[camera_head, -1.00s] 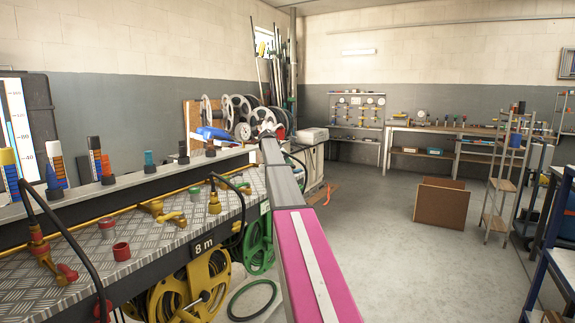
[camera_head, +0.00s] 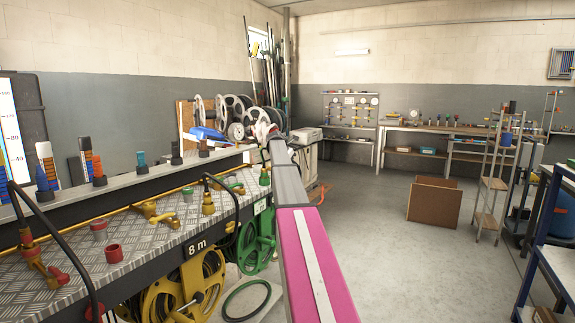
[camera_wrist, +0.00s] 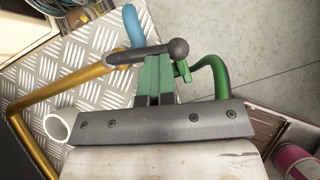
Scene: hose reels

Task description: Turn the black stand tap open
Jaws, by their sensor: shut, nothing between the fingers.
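In the wrist view a dark grey lever with a rounded end (camera_wrist: 177,49) lies across the tips of my gripper (camera_wrist: 155,66). It appears to be the handle of the black stand tap; the body below it is hidden. My gripper's two green fingers are together with nothing between them. I cannot tell whether they touch the lever. In the head view my pink and grey arm reaches to the bench's far end, and neither the gripper nor the black tap shows clearly there.
A yellow pipe (camera_wrist: 60,88), a green hose (camera_wrist: 216,72) and a blue part (camera_wrist: 134,24) lie close to the fingers. The bench (camera_head: 150,236) carries a red tap (camera_head: 32,254) and yellow taps (camera_head: 157,213). Open floor (camera_head: 385,235) lies to the right.

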